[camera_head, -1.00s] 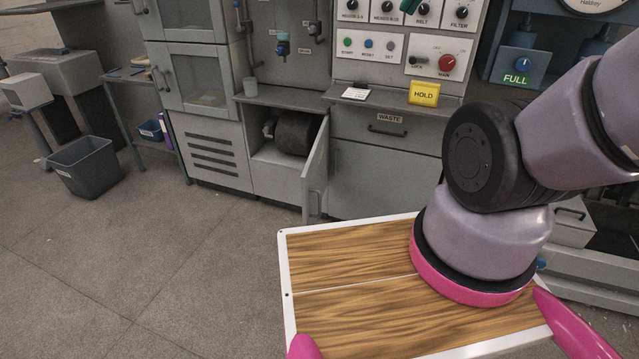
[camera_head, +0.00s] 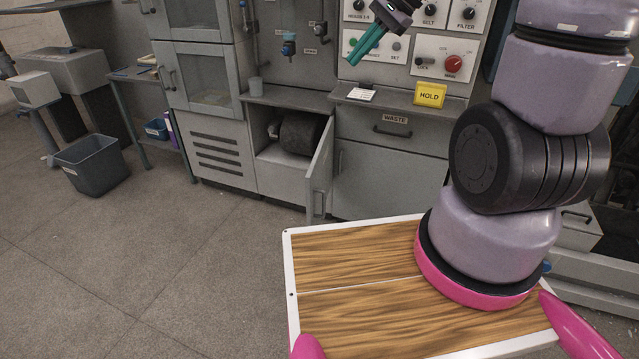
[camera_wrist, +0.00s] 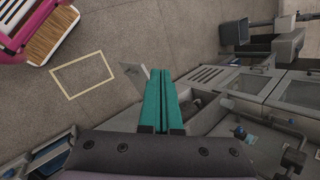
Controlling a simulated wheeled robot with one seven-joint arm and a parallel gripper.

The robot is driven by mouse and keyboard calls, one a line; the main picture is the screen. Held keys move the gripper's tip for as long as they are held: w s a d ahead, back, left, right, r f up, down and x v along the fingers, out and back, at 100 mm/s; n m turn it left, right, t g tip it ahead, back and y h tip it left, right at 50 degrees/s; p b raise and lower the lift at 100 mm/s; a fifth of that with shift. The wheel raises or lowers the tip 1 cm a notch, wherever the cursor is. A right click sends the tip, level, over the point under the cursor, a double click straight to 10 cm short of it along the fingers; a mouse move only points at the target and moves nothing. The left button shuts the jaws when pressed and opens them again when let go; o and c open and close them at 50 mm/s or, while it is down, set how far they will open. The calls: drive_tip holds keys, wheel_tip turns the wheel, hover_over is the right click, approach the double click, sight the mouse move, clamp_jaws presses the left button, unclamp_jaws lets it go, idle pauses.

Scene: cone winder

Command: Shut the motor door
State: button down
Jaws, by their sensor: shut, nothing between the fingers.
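The motor door (camera_head: 320,170) is a grey panel on the low cabinet front. It stands wide open, swung out toward me, with its hinge at the right side of the opening. Behind it the dark round motor (camera_head: 299,133) shows in the compartment. My gripper (camera_head: 356,60) has teal fingers, shut and empty, held high in front of the control panel, apart from the door. In the wrist view the fingers (camera_wrist: 159,72) point down toward the floor. A pale panel, which looks like the door (camera_wrist: 136,76), shows just left of the fingertips and is partly hidden by them.
A yellow HOLD sign (camera_head: 429,95) and a white card (camera_head: 361,94) are at the counter edge above. The WASTE drawer (camera_head: 390,122) is right of the opening. A grey bin (camera_head: 92,165) stands at left. The floor before the cabinet is clear.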

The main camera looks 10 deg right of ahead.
drive_tip(key=w+f+m+y, duration=0.1)
drive_tip(key=w+f+m, duration=0.4)
drive_tip(key=f, duration=0.5)
drive_tip(key=m, duration=0.7)
approach(311, 188)
wheel_tip(311, 188, down, 4)
drive_tip(key=a, duration=0.2)
drive_tip(key=shift+w+a+f, duration=0.2)
drive_tip(key=shift+w+a, duration=0.3)
drive_tip(key=shift+a, duration=0.3)
drive_tip(key=shift+a, duration=0.1)
